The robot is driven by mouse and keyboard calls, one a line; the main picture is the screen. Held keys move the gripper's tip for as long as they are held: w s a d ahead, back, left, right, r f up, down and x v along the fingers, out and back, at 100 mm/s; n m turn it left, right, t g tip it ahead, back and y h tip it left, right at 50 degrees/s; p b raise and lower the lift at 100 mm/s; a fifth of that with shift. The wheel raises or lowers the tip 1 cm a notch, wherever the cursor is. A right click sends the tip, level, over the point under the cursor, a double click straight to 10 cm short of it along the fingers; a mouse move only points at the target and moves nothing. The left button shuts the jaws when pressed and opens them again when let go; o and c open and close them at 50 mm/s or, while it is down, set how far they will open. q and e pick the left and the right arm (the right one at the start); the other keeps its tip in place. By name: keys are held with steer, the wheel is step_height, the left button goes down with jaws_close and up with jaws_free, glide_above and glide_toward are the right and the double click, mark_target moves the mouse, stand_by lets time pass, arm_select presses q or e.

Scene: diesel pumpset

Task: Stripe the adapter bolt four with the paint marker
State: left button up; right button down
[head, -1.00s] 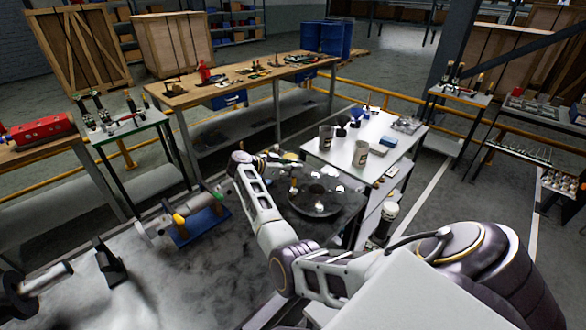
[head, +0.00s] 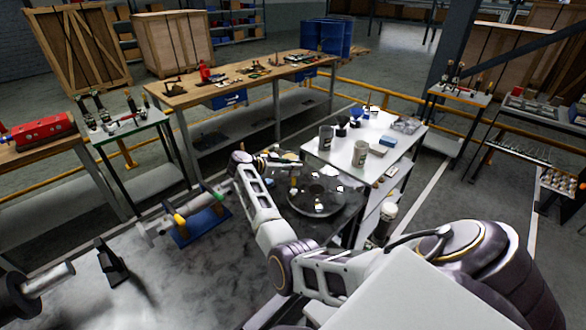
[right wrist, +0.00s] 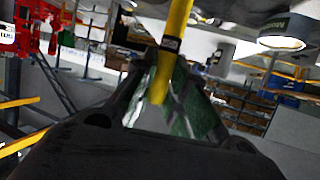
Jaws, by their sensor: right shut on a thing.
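My right gripper (head: 284,160) reaches in over a dark round flanged part (head: 316,204), which looks like the adapter, on the dark bench. In the right wrist view the gripper (right wrist: 165,98) is shut on the yellow paint marker (right wrist: 178,35), which stands between its green-padded fingers. In the head view the marker (head: 293,183) hangs down at the left side of the round part. Bright spots show around this part, but the separate bolts are too small to tell apart, so I cannot tell which is bolt four or whether the tip touches it. My left gripper is out of view.
A white table (head: 345,152) with cups stands just behind the round part. A blue cradle (head: 200,230) with a cylindrical part lies to the left on the grey bench. A wooden workbench (head: 250,80) with tools stands behind. The grey bench's middle is clear.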

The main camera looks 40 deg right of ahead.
steer(key=shift+r+p, duration=1.25)
steer(key=shift+r, duration=0.1)
steer(key=shift+r+p, duration=0.7)
steer(key=shift+r, duration=0.4)
